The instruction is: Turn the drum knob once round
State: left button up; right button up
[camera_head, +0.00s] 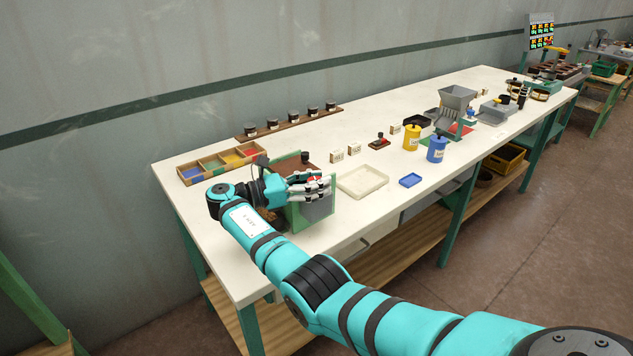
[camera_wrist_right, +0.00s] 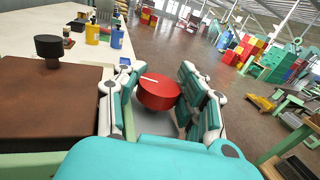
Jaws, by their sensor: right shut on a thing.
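The drum knob (camera_wrist_right: 160,92) is a red round knob with a white mark line on its top. It sits between the two fingers of my right gripper (camera_wrist_right: 163,98) in the right wrist view, and the fingers are shut on it. In the head view my right gripper (camera_head: 314,184) reaches the drum sorter (camera_head: 318,208), a green-framed box with a grey side at the left part of the bench. The knob is mostly hidden by the fingers there. My left gripper is not in view.
A brown top with a black knob (camera_wrist_right: 48,48) lies beside the gripper. A cream tray (camera_head: 362,181) stands right of the sorter. A divided colour tray (camera_head: 222,163) is behind it. Yellow (camera_head: 411,138) and blue (camera_head: 436,150) canisters stand farther right on the white bench (camera_head: 390,215).

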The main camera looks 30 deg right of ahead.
jog(key=o, duration=1.2)
jog(key=shift+a, duration=0.15)
jog(key=shift+o, duration=0.2)
notch_tip(320, 180, up, 10)
